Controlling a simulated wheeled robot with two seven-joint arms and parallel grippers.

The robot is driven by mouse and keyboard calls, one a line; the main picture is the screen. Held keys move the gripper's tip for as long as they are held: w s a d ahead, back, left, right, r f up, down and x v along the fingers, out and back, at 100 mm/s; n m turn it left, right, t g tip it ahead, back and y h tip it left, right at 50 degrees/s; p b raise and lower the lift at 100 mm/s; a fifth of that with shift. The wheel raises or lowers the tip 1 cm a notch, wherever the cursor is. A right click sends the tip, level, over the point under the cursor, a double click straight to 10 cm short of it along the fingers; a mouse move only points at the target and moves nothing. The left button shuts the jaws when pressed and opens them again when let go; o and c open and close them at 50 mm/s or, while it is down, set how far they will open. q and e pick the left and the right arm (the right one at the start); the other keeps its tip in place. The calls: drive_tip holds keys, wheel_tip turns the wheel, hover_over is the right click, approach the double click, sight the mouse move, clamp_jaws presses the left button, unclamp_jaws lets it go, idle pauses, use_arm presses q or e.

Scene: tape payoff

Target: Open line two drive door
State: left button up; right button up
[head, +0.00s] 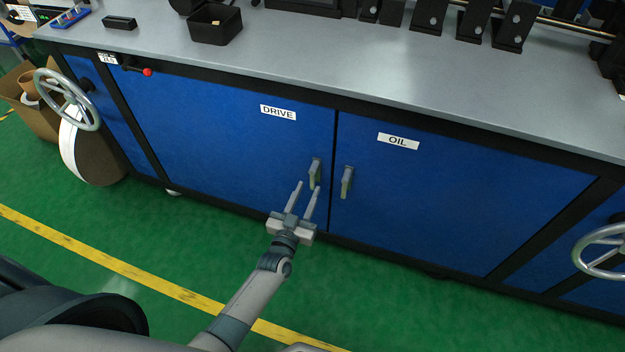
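The blue drive door (225,135) carries a white label reading DRIVE (278,112) and looks closed, flush in the black frame. Its small grey upright handle (315,172) sits near the door's right edge. My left gripper (306,187) is open, its two thin fingers apart and pointing up toward the door. The fingertips are just below and left of the drive handle in the picture. I see nothing between them, and I cannot tell whether the right finger touches the handle. My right gripper is not in view.
The oil door (440,190), with its own handle (347,181), is right of the drive door. Handwheels stand at left (67,99) and right (600,252). A red-knobbed lever (147,72) is at upper left. The green floor (390,300) in front is clear.

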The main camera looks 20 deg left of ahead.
sight(312, 181)
use_arm(q)
drive_tip(key=w, duration=0.4)
drive_tip(key=shift+d, duration=0.1)
drive_tip(key=shift+w, duration=0.7)
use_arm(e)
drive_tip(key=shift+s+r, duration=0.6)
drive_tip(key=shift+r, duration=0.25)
use_arm(q)
clamp_jaws()
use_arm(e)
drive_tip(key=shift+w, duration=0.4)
